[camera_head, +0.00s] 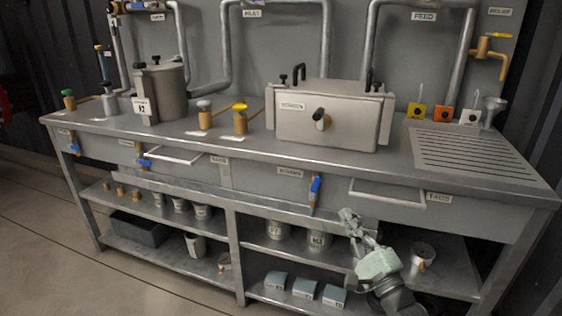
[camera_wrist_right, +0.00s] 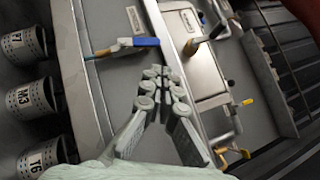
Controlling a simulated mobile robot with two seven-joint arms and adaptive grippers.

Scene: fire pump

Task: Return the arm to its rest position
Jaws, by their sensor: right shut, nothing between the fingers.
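My right gripper (camera_head: 350,218) shows in the head view in front of the bench's right half, below the drawer handle. It is shut and empty. In the wrist view its fingers (camera_wrist_right: 158,78) come together at the tips, with nothing between them. A blue-handled valve (camera_head: 315,188) on the bench front is to its left and apart from it; the same kind of blue handle (camera_wrist_right: 145,42) shows beyond the fingertips in the wrist view. My left gripper is not in view.
The metal bench (camera_head: 240,158) carries a boxy steel tank (camera_head: 330,118), a cylindrical pot (camera_head: 162,92) and several valves. Its drawer handle (camera_head: 388,196) juts out near my gripper. Lower shelves hold labelled cups (camera_head: 319,241) and grey blocks (camera_head: 304,288). Floor (camera_head: 60,240) at left is clear.

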